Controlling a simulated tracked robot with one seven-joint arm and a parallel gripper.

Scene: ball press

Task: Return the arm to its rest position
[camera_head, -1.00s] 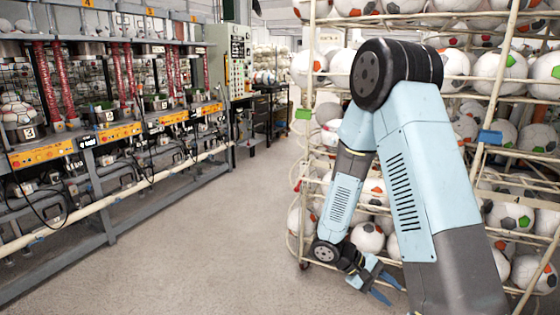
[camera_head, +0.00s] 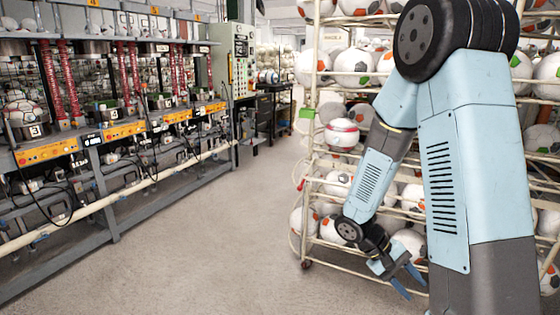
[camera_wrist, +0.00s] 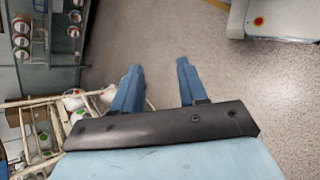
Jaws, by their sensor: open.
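My gripper (camera_head: 408,281) hangs low at the end of my folded arm, in front of the lower part of the ball rack, pointing down and to the right in the head view. In the wrist view my gripper (camera_wrist: 158,85) shows two blue fingers spread apart with nothing between them. Speckled grey floor (camera_wrist: 165,35) lies behind the fingers. My arm hides part of the rack in the head view.
A wire rack (camera_head: 316,165) full of soccer balls stands on the right, close behind my arm. A row of ball presses (camera_head: 110,133) lines the left, with a green control cabinet (camera_head: 232,60) at its far end. The floor (camera_head: 205,245) between is clear.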

